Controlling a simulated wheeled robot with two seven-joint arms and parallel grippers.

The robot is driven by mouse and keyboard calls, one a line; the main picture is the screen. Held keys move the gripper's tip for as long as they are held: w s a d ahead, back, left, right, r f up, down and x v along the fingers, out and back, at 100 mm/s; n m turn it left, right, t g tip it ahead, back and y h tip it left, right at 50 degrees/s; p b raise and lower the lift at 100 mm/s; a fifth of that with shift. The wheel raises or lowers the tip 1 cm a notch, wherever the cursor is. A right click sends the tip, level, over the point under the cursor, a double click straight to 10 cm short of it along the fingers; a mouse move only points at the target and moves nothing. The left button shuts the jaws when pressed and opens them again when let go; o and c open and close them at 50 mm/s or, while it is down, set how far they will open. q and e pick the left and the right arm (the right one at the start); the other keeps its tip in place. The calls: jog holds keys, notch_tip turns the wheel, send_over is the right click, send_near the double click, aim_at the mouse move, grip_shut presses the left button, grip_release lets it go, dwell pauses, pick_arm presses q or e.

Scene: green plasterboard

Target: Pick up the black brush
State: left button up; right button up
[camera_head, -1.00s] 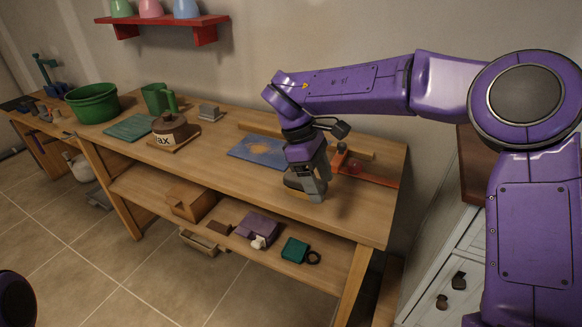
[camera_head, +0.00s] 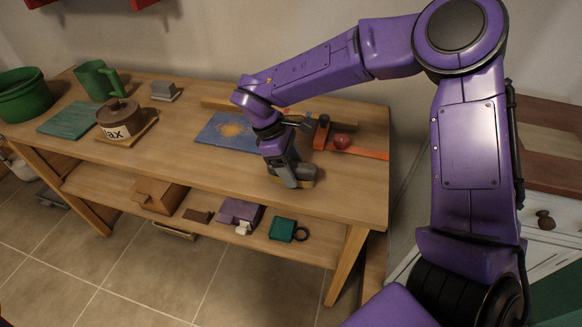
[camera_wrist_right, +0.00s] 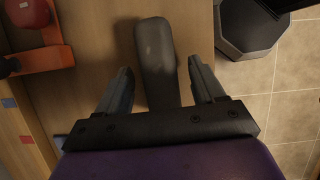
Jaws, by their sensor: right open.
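The black brush (camera_wrist_right: 155,60) shows in the right wrist view as a long dark grey piece with a rounded end. It lies on the wooden workbench (camera_head: 345,200) near its front edge. My right gripper points down at the bench. Its fingers are open, one on each side of the brush, with gaps visible in the wrist view (camera_wrist_right: 160,88). My left gripper is not in view.
Behind the gripper lie a blue board (camera_head: 226,131) and an orange tool (camera_head: 365,152) with a red knob (camera_head: 341,141). A wax pot (camera_head: 119,115), a green mug (camera_head: 95,80) and a green tub (camera_head: 22,95) stand left. The bench front beside the gripper is clear.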

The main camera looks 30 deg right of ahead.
jog(key=shift+d+f, duration=0.2)
jog(key=shift+f, duration=0.35)
jog(key=shift+s+d+f, duration=0.1)
jog(key=shift+s, duration=0.35)
jog(key=shift+w, duration=0.1)
jog(key=shift+w, duration=0.1)
jog(key=shift+f+b, duration=0.2)
jog(key=shift+b, duration=0.25)
jog(key=c, duration=1.1)
